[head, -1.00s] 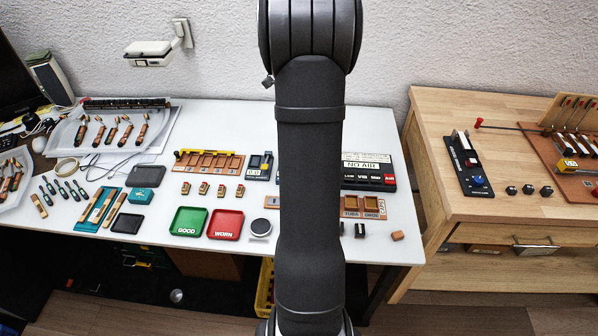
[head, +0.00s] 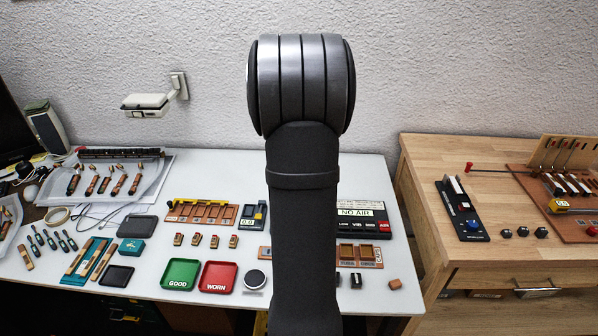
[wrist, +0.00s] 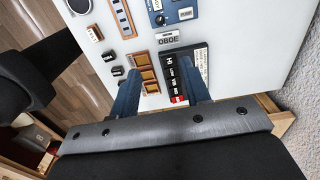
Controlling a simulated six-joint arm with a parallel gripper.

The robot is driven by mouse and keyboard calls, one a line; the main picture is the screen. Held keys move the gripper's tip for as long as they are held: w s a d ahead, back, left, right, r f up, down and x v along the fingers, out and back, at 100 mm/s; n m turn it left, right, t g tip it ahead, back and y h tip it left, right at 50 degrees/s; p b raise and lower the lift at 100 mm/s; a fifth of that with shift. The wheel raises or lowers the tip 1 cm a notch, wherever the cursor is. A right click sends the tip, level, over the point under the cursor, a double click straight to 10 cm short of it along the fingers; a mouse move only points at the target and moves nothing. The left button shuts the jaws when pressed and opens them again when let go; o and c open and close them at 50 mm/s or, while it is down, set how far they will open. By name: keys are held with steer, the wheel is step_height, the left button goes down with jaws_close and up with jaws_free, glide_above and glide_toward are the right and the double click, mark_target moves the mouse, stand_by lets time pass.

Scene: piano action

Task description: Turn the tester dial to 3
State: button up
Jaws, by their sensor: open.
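No marked dial can be read in either view. A black stand with a blue knob (head: 473,225) is on the wooden bench at the right. A small blue-grey unit with a display (head: 250,216) lies on the white table; a blue unit (wrist: 182,12) also shows at the top of the wrist view. A black box marked NO AIR (head: 362,212) stands partly behind my arm. My gripper (wrist: 163,70) is open and empty, its two blue fingers apart above the white table, close to the black box. The head view does not show my gripper.
Green GOOD (head: 180,274) and red WORN (head: 218,277) trays lie near the table's front edge. Small wooden trays (wrist: 146,74) lie by my left finger. A gap separates the white table from the wooden bench (head: 430,155), which holds several black blocks.

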step_height(320, 180, down, 24)
steer(key=n, duration=3.5)
steer(key=shift+f, duration=0.25)
